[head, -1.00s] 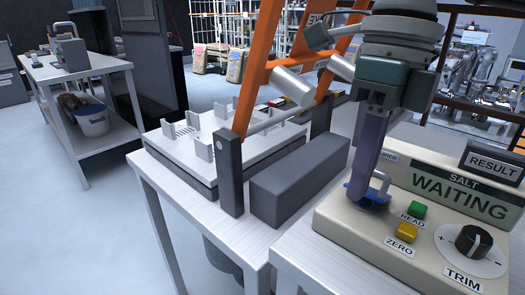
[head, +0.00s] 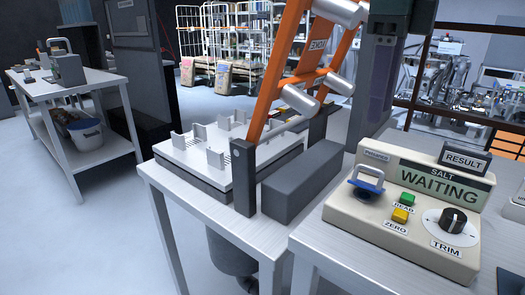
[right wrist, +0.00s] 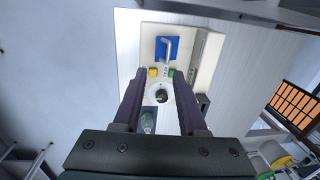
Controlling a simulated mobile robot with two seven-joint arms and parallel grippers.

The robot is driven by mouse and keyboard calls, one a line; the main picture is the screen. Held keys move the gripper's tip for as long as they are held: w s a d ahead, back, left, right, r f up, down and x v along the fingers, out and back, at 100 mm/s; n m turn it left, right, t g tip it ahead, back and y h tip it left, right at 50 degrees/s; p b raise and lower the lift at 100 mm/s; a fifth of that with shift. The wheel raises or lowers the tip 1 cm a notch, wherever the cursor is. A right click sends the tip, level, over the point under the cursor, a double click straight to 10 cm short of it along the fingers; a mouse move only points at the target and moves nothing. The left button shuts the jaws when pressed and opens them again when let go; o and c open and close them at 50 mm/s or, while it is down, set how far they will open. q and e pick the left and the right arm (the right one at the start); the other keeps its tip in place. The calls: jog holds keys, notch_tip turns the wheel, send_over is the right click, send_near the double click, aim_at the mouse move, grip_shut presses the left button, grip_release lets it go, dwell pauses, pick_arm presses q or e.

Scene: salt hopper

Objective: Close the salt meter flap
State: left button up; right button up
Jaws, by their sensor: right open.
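The salt meter (head: 400,235) is a cream box on the table at the right, its display reading WAITING. The flap (right wrist: 160,46) also shows in the right wrist view, beyond the fingertips. My right gripper (right wrist: 161,80) is open and empty, apart from the flap. In the head view its purple fingers (head: 385,88) are raised above and behind the meter. My left gripper is not in view.
The meter carries a green READ button (head: 407,199), a yellow ZERO button (head: 400,215) and a black TRIM knob (head: 453,221). A RESULT sign (head: 465,159) stands behind it. A dark grey block (head: 300,190) and an orange frame (head: 280,75) stand to the left.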

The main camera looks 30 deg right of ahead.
aim_at(373, 170)
jog(key=d+f, duration=0.1)
jog(key=f, duration=0.5)
jog(key=d+f, duration=0.1)
jog(key=f, duration=0.3)
jog(key=shift+w+d, duration=0.3)
jog(key=shift+d, duration=0.05)
jog(key=shift+c, duration=0.3)
grip_shut()
